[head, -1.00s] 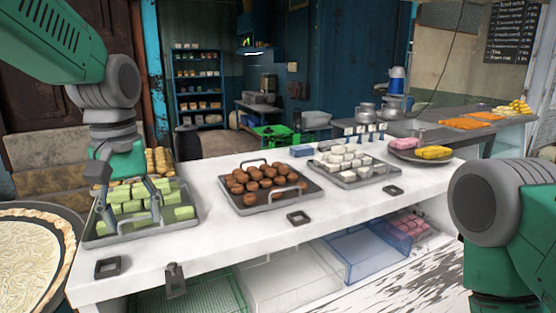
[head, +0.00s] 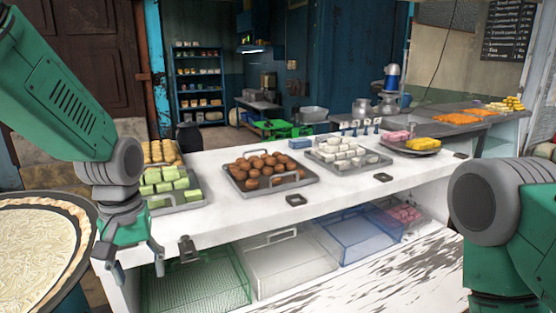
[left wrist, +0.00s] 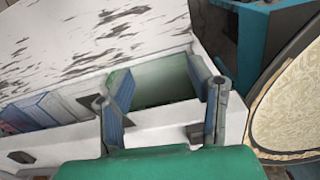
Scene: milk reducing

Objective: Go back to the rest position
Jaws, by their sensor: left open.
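My left gripper (head: 134,258) hangs at the left front corner of the white counter (head: 235,214), pointing down. Its two fingers are spread with nothing between them. They also show apart and empty in the left wrist view (left wrist: 160,98), with the counter's front edge and a greenish opening behind them. The tray of green sweets (head: 170,186) is behind the gripper and apart from it. My right arm (head: 490,205) shows at the right edge, and its gripper is out of view.
A large round pan (head: 82,222) of pale strands stands at the left, close to my left gripper. Trays of brown balls (head: 268,172) and white sweets (head: 348,154) sit on the counter. Clear bins (head: 285,265) stand below. The counter's front strip is mostly clear.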

